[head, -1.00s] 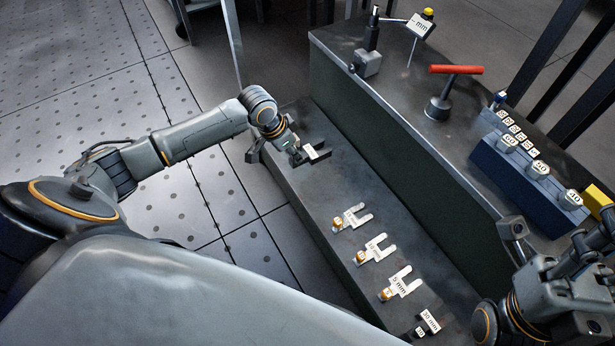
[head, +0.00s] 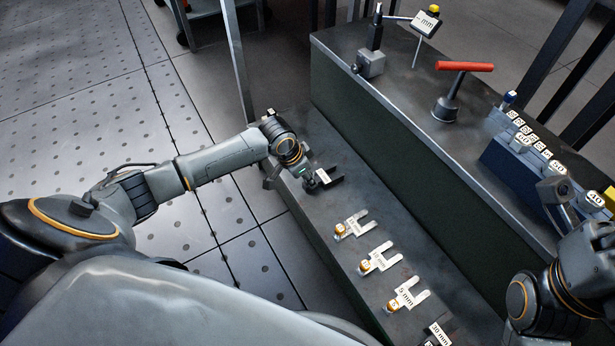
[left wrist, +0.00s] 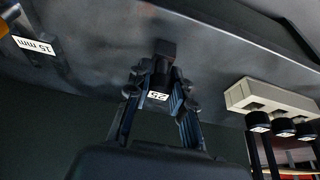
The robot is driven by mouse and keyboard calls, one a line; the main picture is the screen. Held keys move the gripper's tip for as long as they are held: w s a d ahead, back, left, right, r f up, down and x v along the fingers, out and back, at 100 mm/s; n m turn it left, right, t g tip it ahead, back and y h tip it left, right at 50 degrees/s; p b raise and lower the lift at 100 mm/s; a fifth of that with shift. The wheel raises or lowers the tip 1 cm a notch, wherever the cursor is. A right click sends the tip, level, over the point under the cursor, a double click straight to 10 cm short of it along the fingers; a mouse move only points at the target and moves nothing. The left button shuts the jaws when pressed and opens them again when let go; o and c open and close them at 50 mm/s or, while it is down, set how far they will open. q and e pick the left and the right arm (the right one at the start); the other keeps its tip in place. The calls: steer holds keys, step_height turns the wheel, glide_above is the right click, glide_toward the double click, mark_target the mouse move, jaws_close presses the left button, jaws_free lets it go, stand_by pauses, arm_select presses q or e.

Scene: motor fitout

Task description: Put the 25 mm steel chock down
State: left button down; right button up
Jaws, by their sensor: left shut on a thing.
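The 25 mm steel chock (head: 336,183) is a dark piece with a white label, at the far end of the low grey step in the head view. My left gripper (head: 313,184) is shut on it. In the left wrist view the chock (left wrist: 163,50) shows its "25" label between the fingers of my left gripper (left wrist: 160,98). Whether its underside touches the step is hard to tell.
The higher bench holds a red-handled tool (head: 447,105) and a blue rack (head: 505,165). Bare step lies between chock and shims.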

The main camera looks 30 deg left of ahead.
arm_select(q)
steer(key=c, duration=1.2)
jaws_free()
steer(key=shift+o, duration=0.2)
